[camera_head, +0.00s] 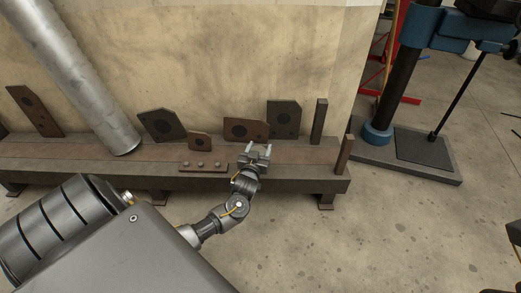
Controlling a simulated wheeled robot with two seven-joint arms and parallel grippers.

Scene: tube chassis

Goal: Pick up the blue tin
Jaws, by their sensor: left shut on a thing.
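My left gripper (259,148) is over the right part of a long low metal bench (100,168), its fingers pointing away toward the back. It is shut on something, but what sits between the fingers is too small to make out. I cannot make out a blue tin anywhere in the head view. My right gripper is not in view.
Metal plates, such as a dark one (284,118) and a brown one (245,130), stand along the bench's back. A leaning steel tube (80,75) is at left. Two posts (319,122) rise at right. A blue-and-black stand (400,85) is beyond. Floor in front is clear.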

